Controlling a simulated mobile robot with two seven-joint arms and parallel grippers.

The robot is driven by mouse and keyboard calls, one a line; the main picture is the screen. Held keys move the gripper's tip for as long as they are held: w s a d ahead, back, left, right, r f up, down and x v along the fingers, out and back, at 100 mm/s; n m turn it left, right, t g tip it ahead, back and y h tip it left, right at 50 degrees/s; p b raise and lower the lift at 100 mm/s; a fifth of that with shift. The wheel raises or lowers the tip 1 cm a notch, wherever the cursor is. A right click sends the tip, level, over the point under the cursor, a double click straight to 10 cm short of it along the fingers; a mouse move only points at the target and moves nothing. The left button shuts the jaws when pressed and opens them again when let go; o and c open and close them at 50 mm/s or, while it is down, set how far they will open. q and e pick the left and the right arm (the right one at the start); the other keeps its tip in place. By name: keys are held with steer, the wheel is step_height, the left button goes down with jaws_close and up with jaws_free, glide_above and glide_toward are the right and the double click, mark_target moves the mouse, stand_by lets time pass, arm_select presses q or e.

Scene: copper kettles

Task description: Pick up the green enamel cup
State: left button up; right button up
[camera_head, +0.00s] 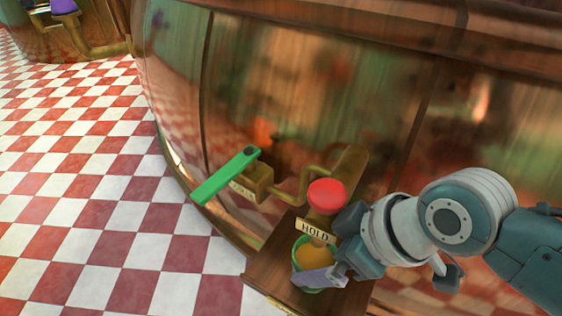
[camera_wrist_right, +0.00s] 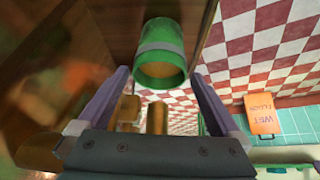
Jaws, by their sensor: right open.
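The green enamel cup (camera_head: 296,260) stands on a small wooden shelf (camera_head: 262,270) at the lower middle of the head view, below a HOLD label (camera_head: 315,232). Something amber shows inside its rim. My right gripper (camera_head: 328,274) is at the cup, one pale finger crossing in front of it and hiding part of its side. In the right wrist view the cup (camera_wrist_right: 162,68) lies ahead, between the lines of the two open fingers (camera_wrist_right: 158,76). Contact cannot be told. My left gripper is not in view.
A red knob (camera_head: 327,196) and brass pipes (camera_head: 262,184) sit close above the cup, with a green lever (camera_head: 226,176) to the left. The large copper kettle (camera_head: 290,105) stands behind. Checkered floor (camera_head: 85,185) is open at left. An orange wet floor sign (camera_wrist_right: 260,115) shows in the wrist view.

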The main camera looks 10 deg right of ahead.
steer(key=shift+r, duration=0.1)
jaws_close()
stand_by(0.7)
